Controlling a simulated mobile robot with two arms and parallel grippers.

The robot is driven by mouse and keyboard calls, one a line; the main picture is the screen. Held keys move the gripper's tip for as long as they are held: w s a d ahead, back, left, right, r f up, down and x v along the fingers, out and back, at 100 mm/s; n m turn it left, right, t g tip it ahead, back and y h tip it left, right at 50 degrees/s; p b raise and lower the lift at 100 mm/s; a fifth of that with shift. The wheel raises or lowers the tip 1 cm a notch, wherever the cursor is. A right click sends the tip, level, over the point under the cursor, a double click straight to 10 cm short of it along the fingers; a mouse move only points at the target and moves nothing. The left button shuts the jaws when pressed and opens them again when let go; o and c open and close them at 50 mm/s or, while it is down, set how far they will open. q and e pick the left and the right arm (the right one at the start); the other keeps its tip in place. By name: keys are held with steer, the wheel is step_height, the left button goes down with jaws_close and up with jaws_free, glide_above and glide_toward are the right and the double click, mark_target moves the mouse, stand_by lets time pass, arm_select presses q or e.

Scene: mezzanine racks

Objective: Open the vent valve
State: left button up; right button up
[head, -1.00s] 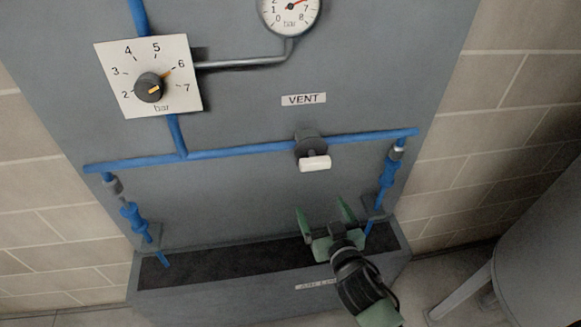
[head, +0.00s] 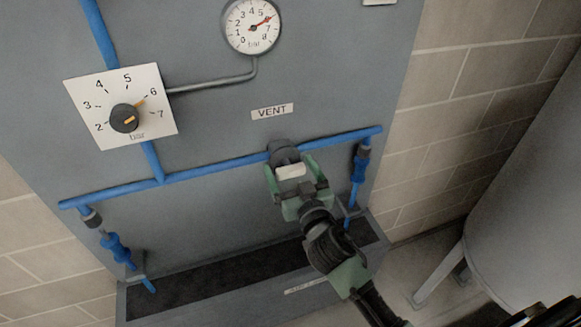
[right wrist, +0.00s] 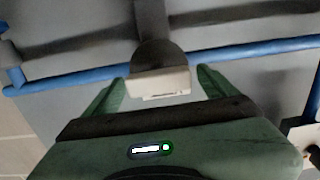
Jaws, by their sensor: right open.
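The vent valve is a dark round body (head: 284,152) on the blue horizontal pipe, below the VENT label (head: 272,111). Its pale handle (head: 290,171) faces me and lies roughly along the pipe. My right gripper (head: 294,177) is open, with one green finger on each side of the handle. In the right wrist view the handle (right wrist: 160,82) sits between the two fingertips, with a gap visible on both sides. The left gripper is not in view.
A dial plate (head: 152,98) with a black knob is at left, and a round pressure gauge (head: 252,27) is above. Blue hose couplings (head: 117,247) hang from the pipe ends. A dark trough (head: 230,272) lies below. A grey tank (head: 530,200) stands at right.

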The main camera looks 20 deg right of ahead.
steer(key=c, duration=1.4)
steer(key=shift+o, duration=0.2)
steer(key=shift+n, duration=1.5)
steer(key=n+p, duration=0.1)
steer(key=n, duration=0.4)
steer(key=shift+a+n, duration=0.15)
steer(key=shift+n, duration=0.15)
steer(key=n, duration=0.4)
steer(key=shift+a+f+n, duration=0.1)
steer(key=shift+f+n, duration=0.05)
steer(key=shift+n, duration=0.15)
steer(key=n+p, duration=0.1)
steer(key=n, duration=0.3)
steer(key=shift+f+n, duration=0.15)
steer(key=shift+n, duration=0.15)
